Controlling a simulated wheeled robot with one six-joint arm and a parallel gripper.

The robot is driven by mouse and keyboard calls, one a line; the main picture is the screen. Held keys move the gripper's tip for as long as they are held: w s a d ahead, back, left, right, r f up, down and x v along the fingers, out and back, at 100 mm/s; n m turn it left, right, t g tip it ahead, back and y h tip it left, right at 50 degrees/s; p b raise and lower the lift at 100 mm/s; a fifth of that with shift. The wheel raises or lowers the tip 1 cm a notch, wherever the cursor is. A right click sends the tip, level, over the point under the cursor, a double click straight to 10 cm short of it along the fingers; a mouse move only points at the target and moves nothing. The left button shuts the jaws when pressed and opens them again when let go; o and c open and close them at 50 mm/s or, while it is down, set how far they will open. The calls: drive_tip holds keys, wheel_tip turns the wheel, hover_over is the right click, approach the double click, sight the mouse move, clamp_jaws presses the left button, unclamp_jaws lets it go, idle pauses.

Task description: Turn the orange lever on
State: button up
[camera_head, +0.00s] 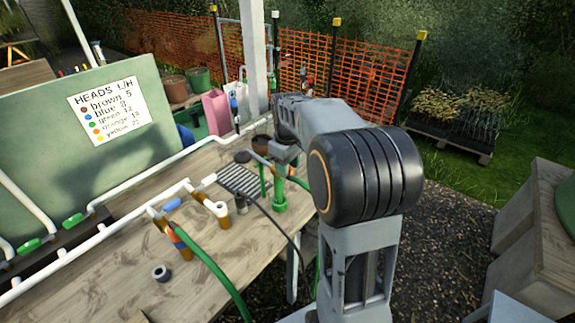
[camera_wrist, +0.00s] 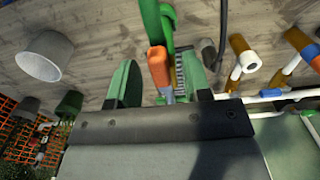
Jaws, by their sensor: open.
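The orange lever (camera_wrist: 157,66) shows in the wrist view beside an upright green pipe (camera_wrist: 152,18). My gripper (camera_wrist: 160,68) is open, with one green finger on each side of the lever and visible gaps between. I cannot tell how deep the lever sits between the fingers. In the head view my gripper (camera_head: 284,154) is over the workbench (camera_head: 120,265), at the green pipe (camera_head: 280,192). There the lever is mostly hidden by my gripper and arm.
A dark slotted grate (camera_head: 240,180) lies close left of the green pipe. Brown fittings (camera_head: 218,213) and white pipework (camera_head: 95,240) are further left. A grey ring (camera_head: 161,272) lies on the bench. A grey cup (camera_wrist: 45,57) shows in the wrist view. The bench front is mostly clear.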

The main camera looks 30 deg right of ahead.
drive_tip(key=shift+c, duration=0.3)
clamp_jaws()
drive_tip(key=shift+n, duration=0.3)
drive_tip(key=shift+w+d+n+p, duration=0.3)
drive_tip(key=shift+w+n+p, duration=0.45)
drive_tip(key=shift+n, duration=2.15)
drive_tip(key=shift+w+d+n+p, duration=0.25)
drive_tip(key=shift+w+n+p, duration=0.45)
drive_tip(key=shift+n, duration=2.2)
drive_tip(key=shift+w+d+n+p, duration=0.4)
drive_tip(key=shift+w+n, duration=0.55)
drive_tip(key=shift+n, duration=1.95)
drive_tip(key=shift+a, duration=0.1)
